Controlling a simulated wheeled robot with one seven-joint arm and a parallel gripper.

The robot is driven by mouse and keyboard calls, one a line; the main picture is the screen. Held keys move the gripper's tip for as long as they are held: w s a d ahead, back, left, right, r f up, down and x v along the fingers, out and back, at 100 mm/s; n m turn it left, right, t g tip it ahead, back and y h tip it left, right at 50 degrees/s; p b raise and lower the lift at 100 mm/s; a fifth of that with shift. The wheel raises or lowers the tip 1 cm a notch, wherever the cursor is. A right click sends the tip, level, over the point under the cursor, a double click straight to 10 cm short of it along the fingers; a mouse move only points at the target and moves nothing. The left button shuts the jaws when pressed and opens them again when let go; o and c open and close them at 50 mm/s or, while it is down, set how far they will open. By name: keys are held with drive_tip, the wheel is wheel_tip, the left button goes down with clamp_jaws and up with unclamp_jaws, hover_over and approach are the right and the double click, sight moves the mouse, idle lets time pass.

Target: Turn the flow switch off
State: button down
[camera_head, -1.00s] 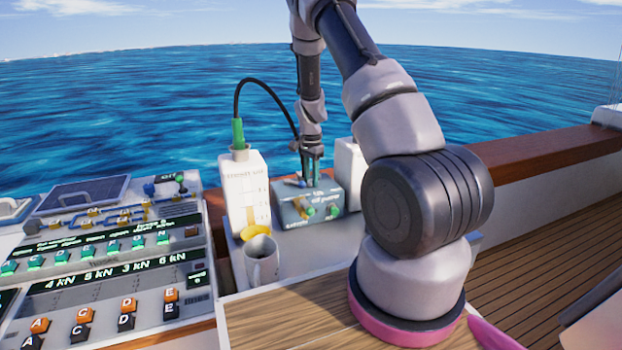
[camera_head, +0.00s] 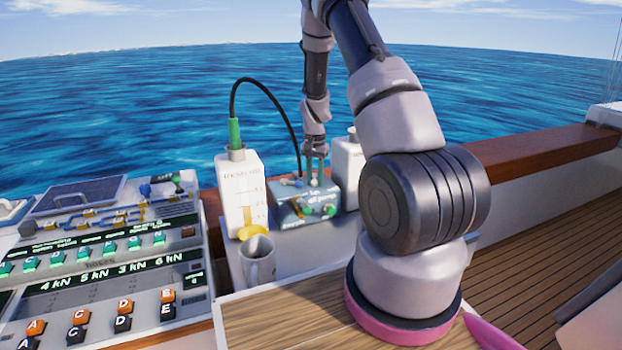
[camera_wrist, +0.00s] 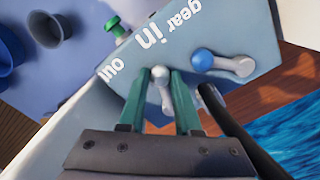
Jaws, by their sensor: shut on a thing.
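A grey-blue oil pump box (camera_head: 288,213) stands on the white ledge beyond the mug. My gripper (camera_head: 315,178) points down at its top. In the wrist view my green fingers (camera_wrist: 162,78) are shut on a small lever with a pale round knob (camera_wrist: 160,77), beside the letters "gear in out". A second lever with a blue knob (camera_wrist: 202,60) lies to the right on the same face, outside the fingers. A green knob (camera_wrist: 112,24) shows at the box's edge. No label reading "flow" is legible, so I cannot tell which lever is the flow switch.
A white canister (camera_head: 238,185) with a black hose stands left of the box, another (camera_head: 347,170) to its right. A grey mug (camera_head: 259,262) stands in front. A button panel (camera_head: 100,255) fills the left. The hose passes close to my gripper.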

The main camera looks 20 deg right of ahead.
drive_tip(key=shift+s+d+n, duration=0.1)
drive_tip(key=shift+d+n, duration=0.4)
drive_tip(key=shift+n, duration=0.45)
drive_tip(key=shift+s+d+n, duration=0.1)
drive_tip(key=shift+d+n, duration=0.35)
drive_tip(key=shift+n, duration=0.5)
drive_tip(key=c, duration=0.6)
unclamp_jaws()
wheel_tip(320, 180, up, 11)
drive_tip(key=shift+f, duration=0.15)
